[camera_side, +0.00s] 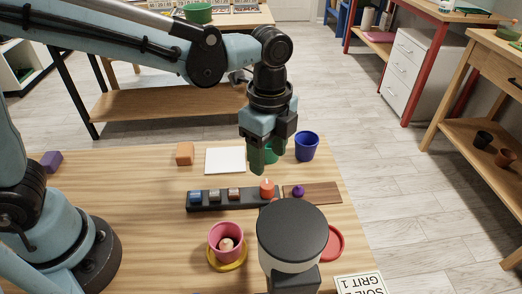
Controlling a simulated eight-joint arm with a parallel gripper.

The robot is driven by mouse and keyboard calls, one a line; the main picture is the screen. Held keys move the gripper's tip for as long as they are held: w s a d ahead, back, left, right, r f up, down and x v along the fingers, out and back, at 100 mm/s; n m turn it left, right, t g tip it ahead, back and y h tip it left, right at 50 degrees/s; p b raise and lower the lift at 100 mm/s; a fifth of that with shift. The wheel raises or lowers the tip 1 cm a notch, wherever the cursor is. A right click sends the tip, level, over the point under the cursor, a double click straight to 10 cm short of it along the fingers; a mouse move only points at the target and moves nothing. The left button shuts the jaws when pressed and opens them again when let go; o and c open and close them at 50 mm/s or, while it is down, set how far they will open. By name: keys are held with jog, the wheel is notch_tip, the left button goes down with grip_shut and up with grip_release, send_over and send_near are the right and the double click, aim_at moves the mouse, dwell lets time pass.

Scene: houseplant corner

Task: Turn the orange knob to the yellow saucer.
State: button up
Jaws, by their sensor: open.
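The orange knob (267,189) stands at the right end of a long black panel (253,201) on the wooden table. A small pale mark shows on its top; I cannot tell clearly which way it points. The yellow saucer (228,267) lies nearer the camera, left of the knob, with a pink pot (227,245) on it. A pale round thing lies in the pot. My gripper (261,165) points down above and behind the knob, apart from it. Its jaws are open and I see nothing held between them.
Small blue, grey and brown pieces sit on the panel. Right of it is a brown board (322,193) with a purple piece. A black-topped cylinder (292,232) stands in front, partly hiding a red saucer (334,242). A white sheet (224,160), orange block (185,153) and blue pot (306,147) lie behind.

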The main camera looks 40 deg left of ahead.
aim_at(267, 184)
jog(key=shift+f, duration=4)
jog(key=c, duration=1.1)
